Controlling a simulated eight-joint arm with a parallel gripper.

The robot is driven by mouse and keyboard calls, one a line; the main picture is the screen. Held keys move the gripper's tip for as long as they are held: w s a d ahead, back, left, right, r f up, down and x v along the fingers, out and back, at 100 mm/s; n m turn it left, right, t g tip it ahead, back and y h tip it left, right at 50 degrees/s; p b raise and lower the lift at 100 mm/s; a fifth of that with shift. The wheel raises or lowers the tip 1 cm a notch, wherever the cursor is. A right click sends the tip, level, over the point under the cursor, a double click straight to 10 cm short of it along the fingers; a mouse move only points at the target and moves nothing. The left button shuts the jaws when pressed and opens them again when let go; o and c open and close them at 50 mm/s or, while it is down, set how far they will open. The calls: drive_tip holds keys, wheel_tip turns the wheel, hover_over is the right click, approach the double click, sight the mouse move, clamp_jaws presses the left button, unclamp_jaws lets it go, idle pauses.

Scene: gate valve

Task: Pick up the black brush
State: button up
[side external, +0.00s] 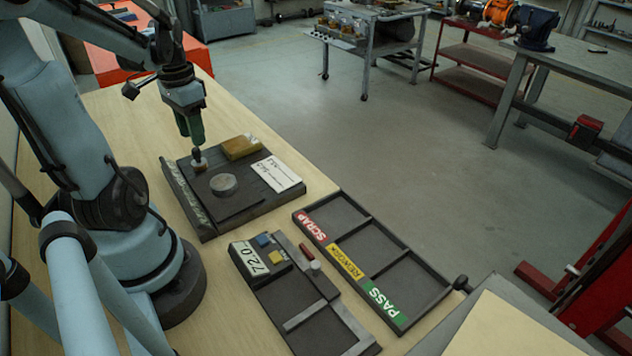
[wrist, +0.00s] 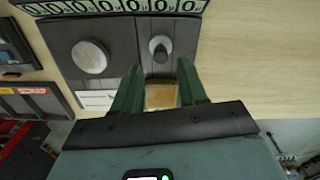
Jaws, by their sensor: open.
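A small upright thing with a dark handle and a pale round base, which looks like the black brush (side external: 198,160), stands on the dark tray (side external: 215,222). In the wrist view the brush (wrist: 160,50) is seen from above, just beyond my fingertips. My gripper (side external: 194,142) points down right above the brush. In the wrist view my gripper (wrist: 159,66) has its two green fingers apart with nothing held between them. I cannot tell whether the fingertips reach down beside the handle top.
The tray also holds a grey disc (side external: 223,184), a yellow-brown block (side external: 241,147) and a white card (side external: 276,174). A scale-like box reading 72.0 (side external: 262,262) and a sorting tray marked SCRAP, REWORK, PASS (side external: 372,254) lie nearer the camera. Bare wooden table (wrist: 265,60) lies beside the tray.

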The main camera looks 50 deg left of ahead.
sight(198, 157)
drive_tip(key=shift+s+f, duration=0.1)
drive_tip(key=shift+f, duration=3.2)
drive_tip(key=shift+c, duration=0.2)
clamp_jaws()
drive_tip(key=shift+r, duration=0.15)
drive_tip(key=shift+r, duration=0.45)
wheel_tip(198, 157, up, 3)
drive_tip(key=shift+d+r, duration=0.15)
drive_tip(key=w+d+r, duration=0.4)
drive_tip(key=d+r, duration=0.2)
drive_tip(key=d, duration=0.4)
drive_tip(key=shift+w+d+r, duration=0.2)
drive_tip(key=shift+w+r, duration=0.1)
drive_tip(key=shift+w, duration=0.05)
